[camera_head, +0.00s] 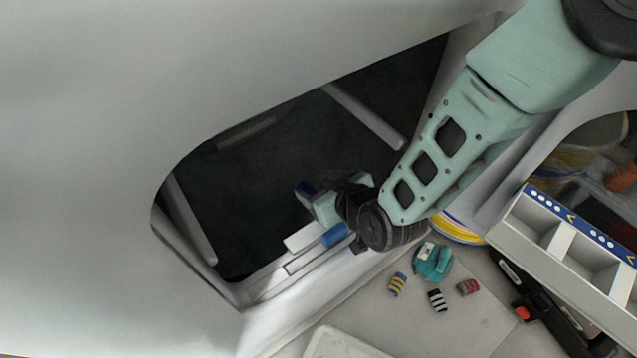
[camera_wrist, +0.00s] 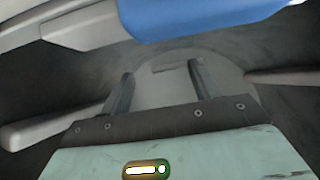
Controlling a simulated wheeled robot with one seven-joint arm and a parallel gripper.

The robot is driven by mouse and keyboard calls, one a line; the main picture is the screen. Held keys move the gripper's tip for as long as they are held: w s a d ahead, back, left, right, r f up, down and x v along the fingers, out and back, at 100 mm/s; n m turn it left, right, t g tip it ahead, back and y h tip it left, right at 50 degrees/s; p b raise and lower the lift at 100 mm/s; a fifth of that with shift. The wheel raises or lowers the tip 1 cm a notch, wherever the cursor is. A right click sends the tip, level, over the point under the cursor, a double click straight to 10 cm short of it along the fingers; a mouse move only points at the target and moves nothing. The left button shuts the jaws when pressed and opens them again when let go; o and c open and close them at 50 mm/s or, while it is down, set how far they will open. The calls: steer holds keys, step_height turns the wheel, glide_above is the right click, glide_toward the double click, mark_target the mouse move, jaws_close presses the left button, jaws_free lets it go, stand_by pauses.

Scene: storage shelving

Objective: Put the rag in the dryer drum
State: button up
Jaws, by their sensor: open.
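The dryer drum (camera_head: 300,140) is a dark cavity behind a wide opening in a pale wall. In the head view my gripper (camera_head: 316,203) is inside the opening, near its lower right edge. In the wrist view its two fingers (camera_wrist: 161,75) are apart with nothing between them, in front of the grey drum interior. A smooth blue thing (camera_wrist: 200,15) lies beyond the fingertips at the top of the wrist view. A blue patch (camera_head: 335,235) shows below my gripper at the drum's lower edge. I cannot tell whether this blue is the rag. My wrist hides part of this area.
Pale ribs (camera_head: 365,115) stand out in the drum. Outside, a teal crumpled thing (camera_head: 433,262) and several small striped pieces (camera_head: 397,284) lie on the floor. A white divided tray (camera_head: 545,232) and a dark tool (camera_head: 540,305) are at right. The drum's middle is clear.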

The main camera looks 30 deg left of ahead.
steer(key=p+v, duration=0.3)
steer(key=v, duration=0.8)
steer(key=shift+r, duration=0.1)
steer(key=s+d+r+m+g+h, duration=0.2)
steer(key=s+d+r+h, duration=0.1)
steer(key=d+r, duration=0.6)
steer(key=s+d+r+m+g+h, duration=0.3)
steer(key=d+r+h, duration=0.3)
steer(key=d, duration=0.8)
step_height(320, 180, up, 3)
steer(key=shift+s+d+r, duration=0.1)
steer(key=shift+s+d, duration=0.25)
steer(key=shift+s, duration=0.15)
